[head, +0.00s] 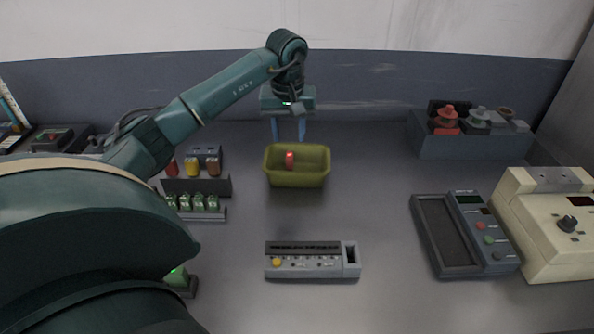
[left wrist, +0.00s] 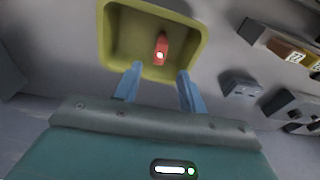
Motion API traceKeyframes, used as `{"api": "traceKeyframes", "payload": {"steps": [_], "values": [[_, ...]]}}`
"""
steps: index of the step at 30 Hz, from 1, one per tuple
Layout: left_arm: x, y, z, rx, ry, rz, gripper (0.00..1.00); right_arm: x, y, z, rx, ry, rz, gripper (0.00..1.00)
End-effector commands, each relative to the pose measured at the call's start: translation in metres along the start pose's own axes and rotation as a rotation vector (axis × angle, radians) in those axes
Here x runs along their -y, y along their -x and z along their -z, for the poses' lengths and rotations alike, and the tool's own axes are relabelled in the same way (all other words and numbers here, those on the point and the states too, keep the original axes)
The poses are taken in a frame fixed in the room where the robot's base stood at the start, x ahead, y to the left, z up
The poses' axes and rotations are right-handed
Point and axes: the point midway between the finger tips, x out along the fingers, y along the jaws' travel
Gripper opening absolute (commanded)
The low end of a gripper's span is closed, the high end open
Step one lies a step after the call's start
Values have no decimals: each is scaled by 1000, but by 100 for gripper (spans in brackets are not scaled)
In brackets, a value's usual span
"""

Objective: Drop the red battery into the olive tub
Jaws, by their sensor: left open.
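The olive tub (head: 297,179) stands on the table near the middle of the head view. The red battery (head: 290,160) is inside the tub's outline, and in the left wrist view the battery (left wrist: 160,50) shows against the tub's inside, near the wall closest to the gripper. I cannot tell whether it touches the tub floor. My left gripper (head: 289,138) is above and behind the tub, fingers pointing down. In the left wrist view its blue fingers (left wrist: 157,88) are apart with nothing between the tips. My right gripper is not in view.
Left of the tub is a rack (head: 197,186) with coloured batteries, and a row of green ones (head: 198,203) in front. A grey tester (head: 312,260) lies in front of the tub. At right are a device with a dark tray (head: 466,235), a cream instrument (head: 550,225) and a grey bin (head: 465,146).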

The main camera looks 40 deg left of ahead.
Motion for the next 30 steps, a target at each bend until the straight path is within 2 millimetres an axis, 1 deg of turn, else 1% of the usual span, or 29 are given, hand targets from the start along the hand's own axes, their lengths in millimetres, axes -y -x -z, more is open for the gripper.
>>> {"api": "traceKeyframes", "payload": {"steps": [1,6,12,18,30], "values": [[-1,13,1,-6,0,-4,41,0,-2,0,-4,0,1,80],[-1,52,1,-5,0,-4,41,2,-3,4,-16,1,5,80],[0,85,0,-3,-1,-1,41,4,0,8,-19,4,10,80],[0,96,0,0,-1,-1,41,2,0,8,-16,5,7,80],[0,95,0,0,-1,-1,41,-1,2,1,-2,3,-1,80]]}}
